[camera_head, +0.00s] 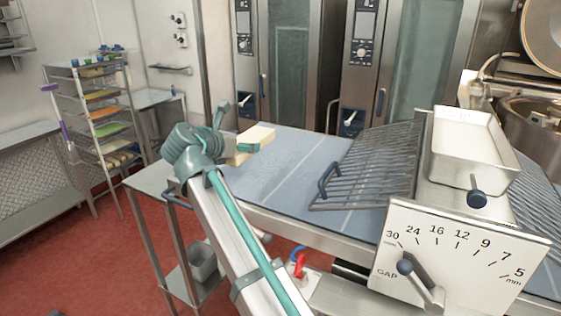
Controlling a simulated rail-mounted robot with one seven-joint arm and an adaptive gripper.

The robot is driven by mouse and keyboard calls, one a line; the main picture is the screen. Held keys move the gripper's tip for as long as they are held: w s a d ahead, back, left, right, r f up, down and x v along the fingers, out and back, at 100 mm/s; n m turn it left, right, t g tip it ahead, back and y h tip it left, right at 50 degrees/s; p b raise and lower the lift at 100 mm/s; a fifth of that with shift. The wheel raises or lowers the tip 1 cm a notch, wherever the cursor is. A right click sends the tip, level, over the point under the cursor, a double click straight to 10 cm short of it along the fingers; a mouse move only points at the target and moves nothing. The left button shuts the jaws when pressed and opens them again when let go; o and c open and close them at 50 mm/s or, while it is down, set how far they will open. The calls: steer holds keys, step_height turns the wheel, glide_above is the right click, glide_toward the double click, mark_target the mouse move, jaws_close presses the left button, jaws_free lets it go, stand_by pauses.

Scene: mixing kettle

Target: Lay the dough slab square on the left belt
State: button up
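The pale cream dough slab (258,134) is at the far left part of the blue left belt (285,172). It sits askew to the belt's edges in the picture. My gripper (243,147) is at the slab, and a teal finger lies across its near side. The other finger and the slab's left part are hidden by the gripper and wrist. I cannot tell whether the fingers press on the slab, or whether it rests on the belt or is held just above it.
A wire guard (372,165) covers the belt's right part beside the white hopper (470,140) and gap dial plate (460,260). Ovens (290,70) stand behind. A shelf rack (105,115) stands at left. The belt between slab and guard is clear.

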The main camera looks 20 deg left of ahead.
steer(key=x, duration=0.2)
steer(key=a+p+x, duration=0.1)
steer(key=x, duration=0.2)
steer(key=a+p+x, duration=0.1)
steer(key=x, duration=0.2)
steer(key=shift+w+d+f, duration=0.1)
steer(key=shift+w, duration=0.25)
steer(key=p, duration=0.2)
glide_above(259, 170)
steer(key=f, duration=0.4)
steer(key=shift+s+f, duration=0.4)
steer(key=shift+w+f, duration=0.6)
steer(key=shift+f, duration=0.2)
steer(key=shift+f+p, duration=0.4)
steer(key=shift+f, duration=1.3)
steer(key=o, duration=1.6)
steer(key=shift+f, duration=0.15)
steer(key=b+v, duration=0.3)
steer(key=v, duration=0.9)
steer(key=shift+r, duration=0.2)
